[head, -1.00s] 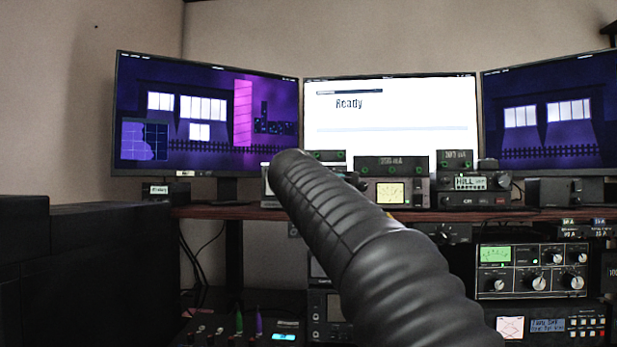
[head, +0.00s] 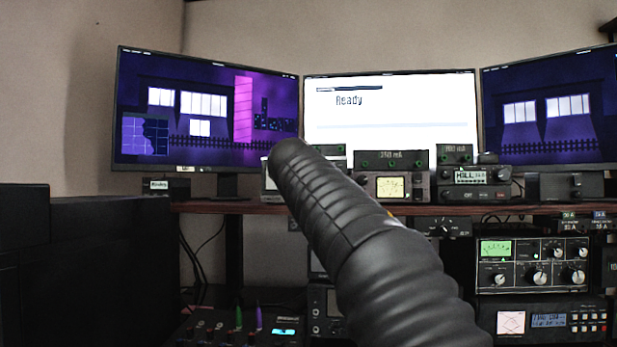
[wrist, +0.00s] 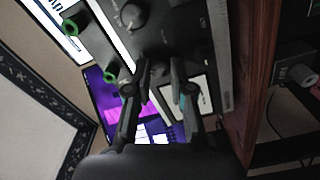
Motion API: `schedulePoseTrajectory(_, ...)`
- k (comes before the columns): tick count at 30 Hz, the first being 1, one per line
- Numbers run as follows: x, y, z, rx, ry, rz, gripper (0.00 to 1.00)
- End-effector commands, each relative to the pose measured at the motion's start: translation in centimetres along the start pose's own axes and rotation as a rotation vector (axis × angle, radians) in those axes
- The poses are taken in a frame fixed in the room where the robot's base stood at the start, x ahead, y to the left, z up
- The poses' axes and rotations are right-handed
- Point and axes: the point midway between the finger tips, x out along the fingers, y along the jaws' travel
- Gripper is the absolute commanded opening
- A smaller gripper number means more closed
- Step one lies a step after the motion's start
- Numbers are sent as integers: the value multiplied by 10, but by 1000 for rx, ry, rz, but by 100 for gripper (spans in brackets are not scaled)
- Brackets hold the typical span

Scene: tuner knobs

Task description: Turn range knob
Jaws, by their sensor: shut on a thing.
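In the wrist view my gripper (wrist: 161,68) has its two dark fingers against the dark front of a device (wrist: 185,35). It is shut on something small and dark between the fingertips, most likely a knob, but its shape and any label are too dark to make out. A separate round dark knob (wrist: 131,16) stands on the same front, beyond the fingertips. A pale meter face (wrist: 187,100) is partly hidden behind one finger. In the head view my own arm hides the gripper and the thing it holds.
A wooden shelf (head: 215,207) carries several small radio units, one with a cream meter (head: 390,187). Three monitors stand behind, the middle one (head: 390,110) reading "Ready". More devices (head: 530,266) sit below the shelf on the right. A dark block (head: 95,245) fills the lower left.

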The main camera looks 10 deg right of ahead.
Motion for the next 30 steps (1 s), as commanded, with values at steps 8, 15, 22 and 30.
schedulePoseTrajectory(8,0,-2,1,205,-1,-1,0)
schedulePoseTrajectory(15,0,-1,1,318,-1,-1,0)
schedulePoseTrajectory(22,0,0,1,364,-2,-2,0)
schedulePoseTrajectory(30,1,0,0,370,-2,-3,0)
